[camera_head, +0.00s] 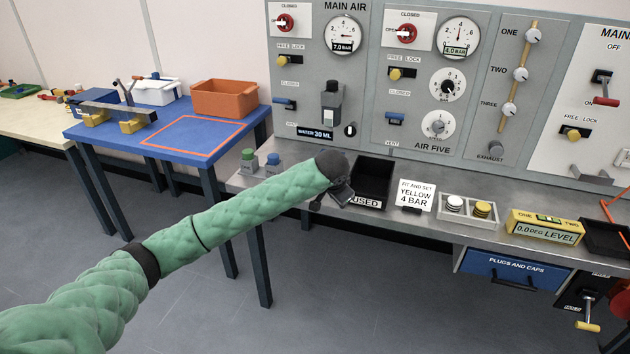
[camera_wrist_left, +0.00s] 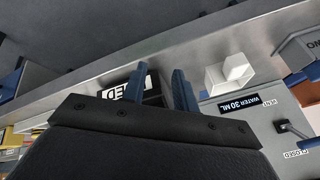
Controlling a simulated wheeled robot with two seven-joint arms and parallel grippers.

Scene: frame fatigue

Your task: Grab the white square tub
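A white square tub (camera_wrist_left: 228,75) shows in the left wrist view, on the grey bench just to the right of my left gripper's fingers. Its dark wrist seems to hide the tub in the head view. My left gripper (camera_head: 338,193) is at the bench's front edge in the head view, partly hidden by its own wrist. In the left wrist view its two blue fingers (camera_wrist_left: 159,86) stand apart with nothing held between them. The tub is outside the fingers; I cannot tell the exact gap. My right gripper is not in view.
A black tray (camera_head: 374,178) labelled USED stands right of my left gripper. Green-lidded (camera_head: 248,158) and blue-lidded (camera_head: 273,163) jars stand left of it. A gauge panel (camera_head: 360,95) rises behind. A white sign (camera_head: 415,194) and yellow level (camera_head: 545,225) stand farther right.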

